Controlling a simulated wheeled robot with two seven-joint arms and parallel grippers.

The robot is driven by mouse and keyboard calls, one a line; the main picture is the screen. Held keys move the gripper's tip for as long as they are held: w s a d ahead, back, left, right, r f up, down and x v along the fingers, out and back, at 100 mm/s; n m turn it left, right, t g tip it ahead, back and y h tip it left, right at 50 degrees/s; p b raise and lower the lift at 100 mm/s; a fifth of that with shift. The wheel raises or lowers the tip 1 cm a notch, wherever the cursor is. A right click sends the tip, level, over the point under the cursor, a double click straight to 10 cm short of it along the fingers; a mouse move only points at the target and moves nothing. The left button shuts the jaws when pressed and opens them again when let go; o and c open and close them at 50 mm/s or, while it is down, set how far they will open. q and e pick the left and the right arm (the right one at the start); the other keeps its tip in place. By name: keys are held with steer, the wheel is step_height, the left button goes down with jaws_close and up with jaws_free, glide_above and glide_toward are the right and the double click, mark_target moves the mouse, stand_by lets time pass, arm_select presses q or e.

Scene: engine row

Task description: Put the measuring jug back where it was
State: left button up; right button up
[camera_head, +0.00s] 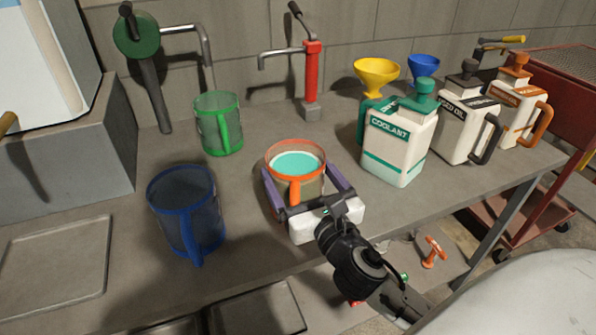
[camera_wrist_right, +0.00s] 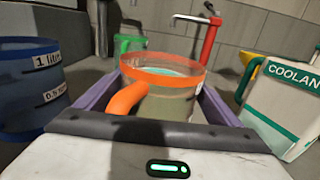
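The measuring jug with an orange rim and orange handle (camera_head: 296,150) is clear and holds teal liquid. It also shows in the right wrist view (camera_wrist_right: 165,105), its handle toward the gripper. My right gripper (camera_head: 298,172) reaches in from the front, its purple fingers along both sides of the jug and seeming to touch it. The jug looks upright; whether its base touches the bench is hidden by the gripper. A green jug (camera_head: 219,125) stands behind to the left, and a blue jug (camera_head: 187,215) stands at the front left. My left gripper is not in view.
A red tap-like pump (camera_head: 312,80) and a green crank pump (camera_head: 137,35) stand at the back. A coolant container (camera_head: 398,145) and two similar containers stand right, with yellow (camera_head: 377,72) and blue funnels behind. The grey bench (camera_head: 130,160) is clear between the jugs.

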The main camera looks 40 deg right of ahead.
steer(key=shift+o, duration=1)
steer(key=shift+s+a, duration=0.1)
steer(key=shift+s, duration=0.2)
steer(key=b+v, duration=0.2)
steer(key=v, duration=0.9)
steer(key=shift+s+r, duration=0.15)
steer(key=shift+s, duration=0.1)
steer(key=shift+a, duration=0.15)
